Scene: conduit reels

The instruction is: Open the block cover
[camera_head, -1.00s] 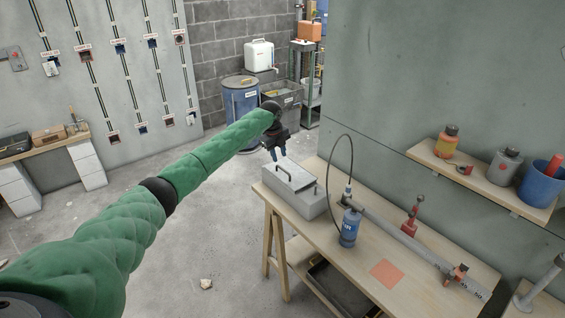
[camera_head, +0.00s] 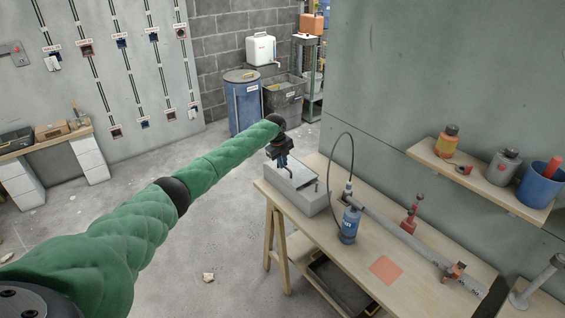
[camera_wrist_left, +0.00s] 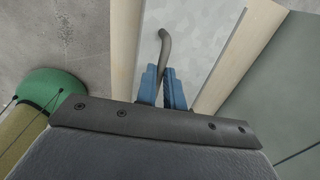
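The block (camera_head: 300,203) is a grey box at the left end of the workbench, with a flat, lighter grey cover (camera_head: 305,183) on top that looks closed. My left gripper (camera_head: 283,162) is over the cover, pointing down. In the left wrist view, the blue fingertips (camera_wrist_left: 162,88) sit close together, one on each side of a curved dark grey handle (camera_wrist_left: 165,45), and appear shut on it. The handle's lower part is hidden between the fingers. My right gripper is not in view.
On the workbench (camera_head: 345,267) are a blue canister (camera_head: 350,225) with a thin black hose, a long grey bar with red clamps (camera_head: 453,272), and an orange square (camera_head: 386,270). A wall shelf (camera_head: 480,180) holds bottles and a blue cup. The floor left of the bench is mostly clear.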

